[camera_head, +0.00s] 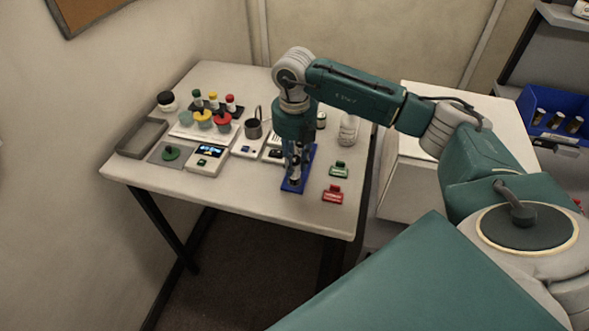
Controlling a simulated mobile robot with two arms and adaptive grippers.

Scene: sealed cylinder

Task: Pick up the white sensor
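Several small white devices stand on the table (333,222). One white device with a lit screen (208,160) is at the front left. A smaller white unit (246,146) stands to its right, and another white and green unit (273,150) is beside my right gripper. I cannot tell which of them is the white sensor. My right gripper (295,180) points down over a blue mat or tray (291,187). Its fingers are small and dark here, so I cannot tell whether they are open or hold something. My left gripper is not in view.
Green (339,170) and red (333,194) tagged items lie right. A blue bin (555,119) is on the far-right shelf. The table's front strip is clear.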

